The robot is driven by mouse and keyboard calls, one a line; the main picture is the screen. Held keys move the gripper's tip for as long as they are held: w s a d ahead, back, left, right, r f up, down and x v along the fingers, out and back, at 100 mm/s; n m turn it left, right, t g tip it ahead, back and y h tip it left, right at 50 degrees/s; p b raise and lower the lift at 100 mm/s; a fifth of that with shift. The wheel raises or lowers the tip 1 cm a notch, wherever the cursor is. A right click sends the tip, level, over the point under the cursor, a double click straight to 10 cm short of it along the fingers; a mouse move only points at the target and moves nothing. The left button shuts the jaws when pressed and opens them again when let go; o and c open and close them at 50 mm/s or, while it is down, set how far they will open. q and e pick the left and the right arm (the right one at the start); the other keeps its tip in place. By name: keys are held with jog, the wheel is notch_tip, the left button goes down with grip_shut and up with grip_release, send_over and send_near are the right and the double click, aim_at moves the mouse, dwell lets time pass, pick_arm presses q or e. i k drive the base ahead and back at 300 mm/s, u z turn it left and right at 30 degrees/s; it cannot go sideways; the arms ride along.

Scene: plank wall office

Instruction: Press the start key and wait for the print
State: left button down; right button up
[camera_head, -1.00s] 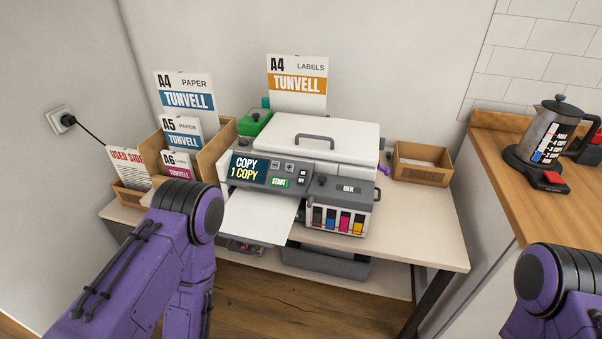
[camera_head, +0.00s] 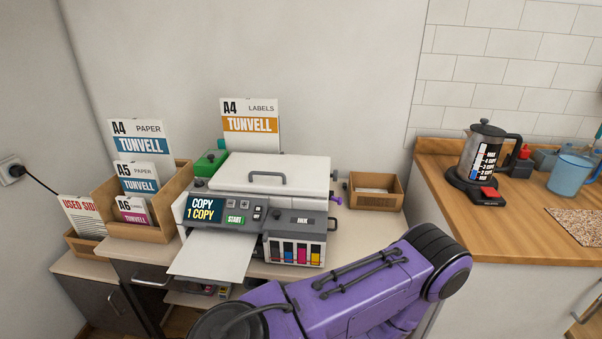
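The printer (camera_head: 268,170) stands on a pale desk with its lid down. Its display (camera_head: 206,208) reads "COPY 1 COPY". A white sheet (camera_head: 214,255) lies on the tray sticking out at the front. Ink tanks (camera_head: 295,252) show at the front right. A purple arm link of mine crosses the lower middle, in front of the desk. Neither gripper shows in the head view.
Paper packs (camera_head: 137,177) stand in a wooden holder (camera_head: 172,206) left of the printer. The wooden counter (camera_head: 525,215) holds a coffee press (camera_head: 483,158) and a blue jug (camera_head: 570,175).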

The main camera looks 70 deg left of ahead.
aim_at(236, 219)
jog(key=z, duration=0.15)
jog(key=k, duration=0.95)
jog(key=u, duration=1.55)
